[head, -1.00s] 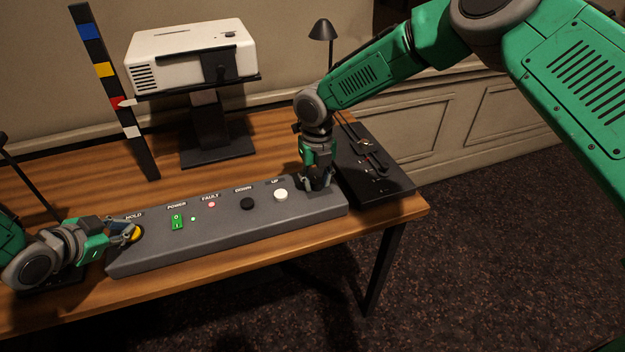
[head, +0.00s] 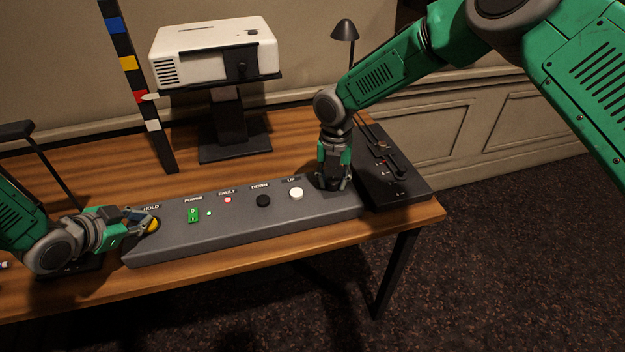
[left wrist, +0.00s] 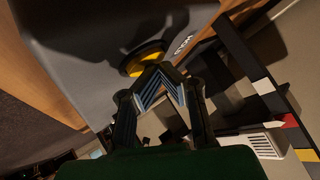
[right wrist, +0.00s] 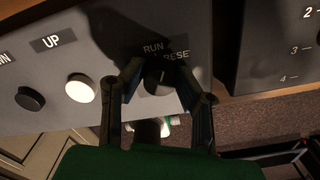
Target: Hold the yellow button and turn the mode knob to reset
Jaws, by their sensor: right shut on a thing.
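The yellow button (head: 153,225) sits under the HOLD label at the left end of the grey panel (head: 240,236). My left gripper (head: 146,220) is at it, and in the left wrist view its fingertips meet against or just over the button (left wrist: 146,62). I cannot tell how far the button is pressed. My right gripper (head: 333,184) points down at the panel's right end. In the right wrist view its fingers are shut on the dark mode knob (right wrist: 157,82), beside the RUN and RESET labels. The fingers partly cover the knob, so its exact angle is unclear.
A black slider box (head: 398,190) stands close at the right. A white projector (head: 215,55) stands behind.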

